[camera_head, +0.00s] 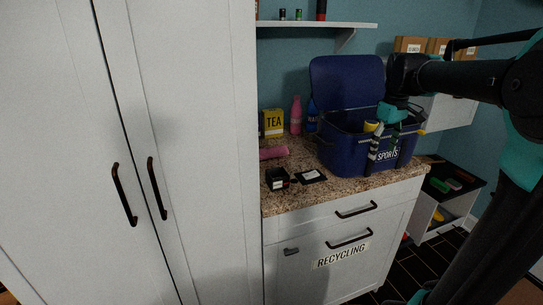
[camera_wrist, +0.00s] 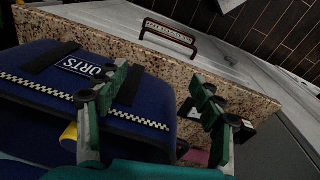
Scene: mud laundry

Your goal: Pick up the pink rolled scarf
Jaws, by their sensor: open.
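The pink rolled scarf (camera_head: 273,153) lies on the speckled counter at its left, beside the tall white cabinet, which seems to hide its left end. My gripper (camera_head: 384,157) is in front of and above the blue sports bag, well to the right of the scarf and apart from it. In the wrist view my gripper (camera_wrist: 160,82) is open, its two green and black fingers spread with nothing held between them. A small pink patch (camera_wrist: 195,157) shows low behind the right finger; I cannot tell whether it is the scarf.
The open blue bag (camera_head: 340,157) stands between my gripper and the scarf, with a yellow thing (camera_head: 371,126) inside. A pink bottle (camera_head: 296,115) and yellow tea box (camera_head: 273,122) stand behind. A black box (camera_head: 277,179) and dark card (camera_head: 311,176) lie in front.

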